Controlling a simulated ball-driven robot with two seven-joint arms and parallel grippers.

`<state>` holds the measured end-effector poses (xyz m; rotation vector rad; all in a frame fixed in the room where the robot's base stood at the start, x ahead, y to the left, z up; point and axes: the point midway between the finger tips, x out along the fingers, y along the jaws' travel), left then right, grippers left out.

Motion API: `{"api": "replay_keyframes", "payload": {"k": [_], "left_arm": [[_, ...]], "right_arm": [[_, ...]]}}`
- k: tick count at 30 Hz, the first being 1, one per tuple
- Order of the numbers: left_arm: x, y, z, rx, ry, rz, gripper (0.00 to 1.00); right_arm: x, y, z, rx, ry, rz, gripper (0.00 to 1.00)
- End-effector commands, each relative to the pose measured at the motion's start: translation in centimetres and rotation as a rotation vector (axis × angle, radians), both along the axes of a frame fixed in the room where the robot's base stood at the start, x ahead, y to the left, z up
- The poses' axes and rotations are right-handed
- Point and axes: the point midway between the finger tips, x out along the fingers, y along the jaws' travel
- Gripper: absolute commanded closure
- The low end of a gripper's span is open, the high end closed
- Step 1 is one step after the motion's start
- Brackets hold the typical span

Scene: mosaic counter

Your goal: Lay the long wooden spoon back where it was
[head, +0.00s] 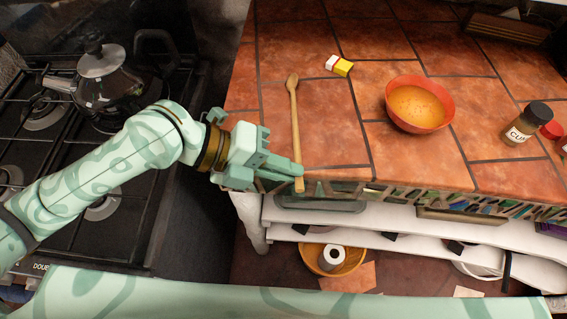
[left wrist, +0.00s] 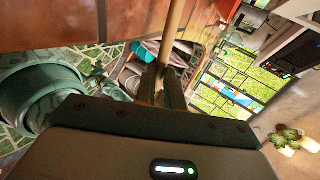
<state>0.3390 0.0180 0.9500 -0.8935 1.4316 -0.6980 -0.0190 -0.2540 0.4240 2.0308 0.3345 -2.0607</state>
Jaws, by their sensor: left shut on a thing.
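The long wooden spoon (head: 295,115) points away from me over the tiled counter, its bowl end far and its handle end at the front edge. My left gripper (head: 298,175) is shut on the handle near that end. In the left wrist view the handle (left wrist: 174,35) runs up from between the fingers (left wrist: 162,88). I cannot tell whether the spoon touches the tiles or hangs just above them. My right gripper is not in view.
A red bowl of orange soup (head: 419,104) stands right of the spoon. A small yellow and white box (head: 339,66) lies near the spoon's bowl end. A spice jar (head: 527,124) stands at the right. A stove with a kettle (head: 104,78) is at the left. Tiles around the spoon are clear.

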Motion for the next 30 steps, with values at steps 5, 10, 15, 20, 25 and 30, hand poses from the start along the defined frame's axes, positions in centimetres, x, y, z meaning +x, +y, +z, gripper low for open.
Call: {"api": "replay_keyframes", "payload": {"k": [5,10,15,20,25,30], "left_arm": [[0.0,0.0,-0.4,0.000,0.000,0.000,1.00],[0.0,0.0,-0.3,0.000,-0.001,-0.001,0.64],[0.0,0.0,-0.3,0.000,0.000,0.000,0.64],[0.0,0.0,-0.3,0.000,0.000,0.000,0.64],[0.0,0.7,0.1,0.001,-0.003,0.001,0.64],[-0.1,3.6,1.8,0.007,-0.004,0.003,0.64]], "right_arm": [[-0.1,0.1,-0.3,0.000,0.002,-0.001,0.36],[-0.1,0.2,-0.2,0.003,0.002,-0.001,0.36],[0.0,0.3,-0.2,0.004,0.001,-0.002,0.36],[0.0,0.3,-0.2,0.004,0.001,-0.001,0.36],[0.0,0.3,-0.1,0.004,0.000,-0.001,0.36],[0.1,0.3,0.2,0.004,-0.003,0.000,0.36]]}}
